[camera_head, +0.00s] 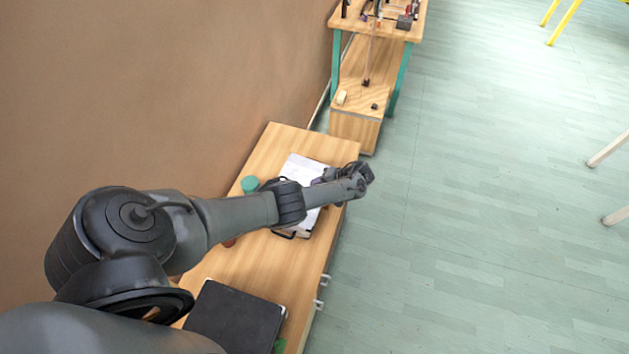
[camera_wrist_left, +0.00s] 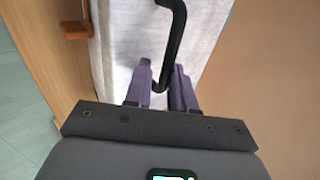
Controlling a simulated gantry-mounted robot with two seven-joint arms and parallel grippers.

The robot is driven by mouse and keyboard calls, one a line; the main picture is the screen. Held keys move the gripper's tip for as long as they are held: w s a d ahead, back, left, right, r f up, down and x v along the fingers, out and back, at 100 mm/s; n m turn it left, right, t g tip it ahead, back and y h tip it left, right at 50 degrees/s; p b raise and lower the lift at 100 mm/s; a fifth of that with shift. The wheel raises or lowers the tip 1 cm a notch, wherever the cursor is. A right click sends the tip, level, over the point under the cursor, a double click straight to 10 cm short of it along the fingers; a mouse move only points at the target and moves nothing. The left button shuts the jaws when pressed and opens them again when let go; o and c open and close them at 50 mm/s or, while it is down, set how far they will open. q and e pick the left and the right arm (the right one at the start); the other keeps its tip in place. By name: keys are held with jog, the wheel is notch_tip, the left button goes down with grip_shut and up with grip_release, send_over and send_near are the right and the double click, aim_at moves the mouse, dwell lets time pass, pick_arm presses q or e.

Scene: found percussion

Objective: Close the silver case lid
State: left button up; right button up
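The silver case (camera_head: 303,168) lies on the wooden bench, and its pale surface (camera_wrist_left: 115,50) fills much of the left wrist view. A black handle (camera_head: 290,235) shows at its near end, behind my arm. A black curved bar (camera_wrist_left: 174,35) crosses the pale surface in the wrist view and ends between my fingertips. My left gripper (camera_wrist_left: 163,75) has its purple fingers apart on either side of this bar; I cannot tell whether they touch it. In the head view my left arm covers part of the case, so the lid's angle is unclear. My right gripper is not in view.
A green round object (camera_head: 250,184) stands beside the case toward the wall. A dark flat case (camera_head: 236,318) lies nearer on the bench (camera_head: 262,262). A reddish-brown piece (camera_wrist_left: 75,30) shows beside the case.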

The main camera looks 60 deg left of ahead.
pick_arm(q)
jog(key=p+v, duration=0.1)
jog(key=v, duration=0.8)
jog(key=shift+a+r+p, duration=0.25)
jog(key=shift+r+p, duration=0.1)
jog(key=shift+r, duration=0.05)
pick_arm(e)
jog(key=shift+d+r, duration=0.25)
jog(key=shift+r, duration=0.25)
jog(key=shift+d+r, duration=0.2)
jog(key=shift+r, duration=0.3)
